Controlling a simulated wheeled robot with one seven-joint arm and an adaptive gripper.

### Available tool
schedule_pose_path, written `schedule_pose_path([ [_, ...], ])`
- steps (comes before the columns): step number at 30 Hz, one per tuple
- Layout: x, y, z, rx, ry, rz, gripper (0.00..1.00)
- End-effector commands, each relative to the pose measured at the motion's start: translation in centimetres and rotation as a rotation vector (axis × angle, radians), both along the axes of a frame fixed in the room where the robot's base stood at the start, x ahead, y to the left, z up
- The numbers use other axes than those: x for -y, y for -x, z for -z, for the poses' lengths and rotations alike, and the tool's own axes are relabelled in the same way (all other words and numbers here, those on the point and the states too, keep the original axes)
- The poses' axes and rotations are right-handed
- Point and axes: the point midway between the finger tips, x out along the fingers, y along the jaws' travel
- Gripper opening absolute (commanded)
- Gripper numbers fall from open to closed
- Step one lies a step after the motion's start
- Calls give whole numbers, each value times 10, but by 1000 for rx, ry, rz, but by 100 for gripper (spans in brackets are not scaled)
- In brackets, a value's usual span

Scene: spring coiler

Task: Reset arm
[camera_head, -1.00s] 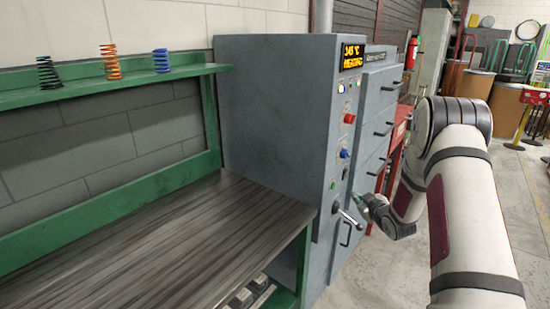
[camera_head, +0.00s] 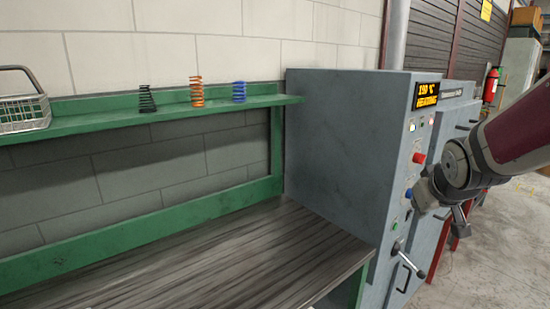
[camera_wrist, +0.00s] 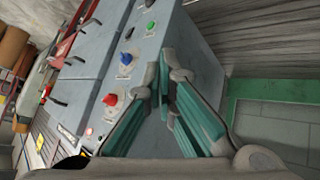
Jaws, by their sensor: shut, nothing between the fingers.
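My gripper (camera_wrist: 165,85) shows in the wrist view with its two teal-padded fingers drawn together and nothing between them. It hangs in the air in front of the grey furnace cabinet (camera_head: 340,150). In the head view my arm comes in from the right, and its end covers part of the cabinet's front. The panel carries a lit orange display (camera_head: 427,95), a red knob (camera_head: 419,158), a blue button (camera_head: 408,193) and a lever handle (camera_head: 408,262). The wrist view also shows the red knob (camera_wrist: 110,99), the blue button (camera_wrist: 126,58) and a green button (camera_wrist: 150,25).
A green workbench with a dark slatted top (camera_head: 230,260) stands left of the cabinet. Its shelf (camera_head: 120,122) holds a black spring (camera_head: 147,99), an orange spring (camera_head: 196,92), a blue spring (camera_head: 239,92) and a wire basket (camera_head: 22,112). A fire extinguisher (camera_head: 491,85) stands behind.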

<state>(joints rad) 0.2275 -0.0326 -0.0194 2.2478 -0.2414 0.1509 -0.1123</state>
Motion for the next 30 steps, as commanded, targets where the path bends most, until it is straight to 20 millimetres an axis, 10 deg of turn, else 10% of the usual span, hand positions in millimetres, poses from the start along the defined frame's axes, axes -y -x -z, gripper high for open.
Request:
schedule_pose_path([
  [18,-117,264,-25,-329,-239,40,0],
  [30,-125,291,-19,-373,-264,38,0],
])
